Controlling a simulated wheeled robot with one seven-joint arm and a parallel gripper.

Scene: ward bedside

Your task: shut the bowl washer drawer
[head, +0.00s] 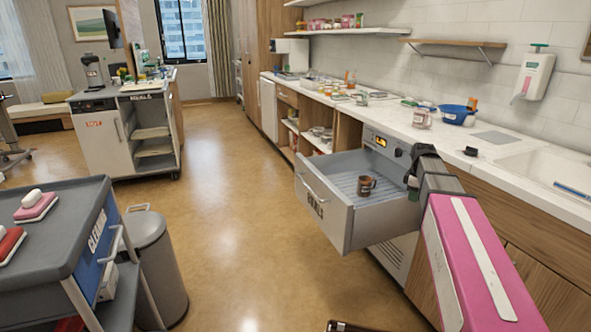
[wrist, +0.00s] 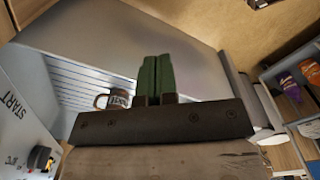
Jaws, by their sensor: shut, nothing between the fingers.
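The bowl washer drawer (head: 325,211) is a grey box with a bar handle, pulled far out from under the counter. A brown mug (head: 366,186) stands on its ribbed floor; the mug also shows in the wrist view (wrist: 117,101). The washer's front panel (head: 386,146) has a small lit display and a knob; in the wrist view the panel (wrist: 22,130) bears the word START. My gripper (head: 412,186) is at the drawer's right side, near the panel. Its green fingers (wrist: 156,76) are together and empty. Whether they touch the drawer wall I cannot tell.
The white counter (head: 400,125) above holds a blue bowl (head: 455,114) and several small items. A grey cleaning cart (head: 70,225) and a bin (head: 155,260) stand at the left. The floor (head: 240,200) in front of the drawer is clear.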

